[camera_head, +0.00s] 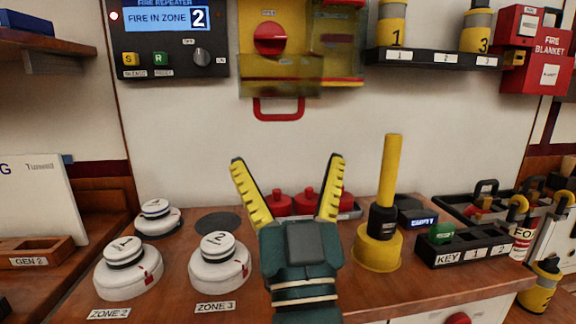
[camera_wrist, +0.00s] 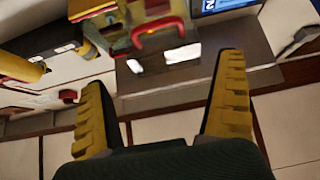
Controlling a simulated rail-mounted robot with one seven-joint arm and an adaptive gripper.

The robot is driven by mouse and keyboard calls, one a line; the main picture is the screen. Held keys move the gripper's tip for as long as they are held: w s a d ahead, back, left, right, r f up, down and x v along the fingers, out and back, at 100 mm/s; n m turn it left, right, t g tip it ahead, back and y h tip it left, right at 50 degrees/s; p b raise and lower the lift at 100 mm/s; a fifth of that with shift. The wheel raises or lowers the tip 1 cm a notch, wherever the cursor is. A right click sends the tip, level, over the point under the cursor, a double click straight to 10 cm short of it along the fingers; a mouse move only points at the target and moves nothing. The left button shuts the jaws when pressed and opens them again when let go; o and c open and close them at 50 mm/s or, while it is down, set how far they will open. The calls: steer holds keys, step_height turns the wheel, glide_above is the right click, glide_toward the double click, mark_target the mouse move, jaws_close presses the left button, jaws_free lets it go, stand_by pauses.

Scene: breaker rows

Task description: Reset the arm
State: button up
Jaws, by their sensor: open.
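My gripper (camera_head: 287,190) is in the middle of the head view, above the wooden counter (camera_head: 345,292). Its two yellow ribbed fingers are spread wide apart with nothing between them. The fingers point up in the picture, toward the white back wall and a red handle (camera_head: 278,108). In the wrist view my gripper (camera_wrist: 163,105) also shows both fingers apart and empty. The wrist view is tilted, with the red handle (camera_wrist: 158,32) near its top. Several red knobbed objects (camera_head: 308,200) stand behind the fingers, partly hidden by them.
White detectors (camera_head: 219,262) and (camera_head: 128,267) stand at the left. A yellow upright tool (camera_head: 390,170) stands just right of my gripper. A key rack (camera_head: 465,248) is at the right. A fire repeater panel (camera_head: 168,40) and a shelf (camera_head: 432,59) are on the wall.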

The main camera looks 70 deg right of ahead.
stand_by(0.4)
steer(key=w+a+r+n+t+y+p, duration=0.35)
steer(key=w+a+t+y+p, duration=0.4)
steer(key=w+a, duration=0.5)
steer(key=a+f+n+t+y+p, duration=0.1)
steer(key=a+f+n+t+y, duration=0.15)
steer(key=a+n+y, duration=0.4)
steer(key=a+f+n+t+y, duration=0.2)
steer(key=a+f+n+y, duration=0.1)
steer(key=a+y, duration=0.65)
step_height(320, 180, up, 38)
steer(key=p, duration=3.7)
steer(key=shift+w+a, duration=0.3)
steer(key=shift+w, duration=0.05)
steer(key=shift+f, duration=0.1)
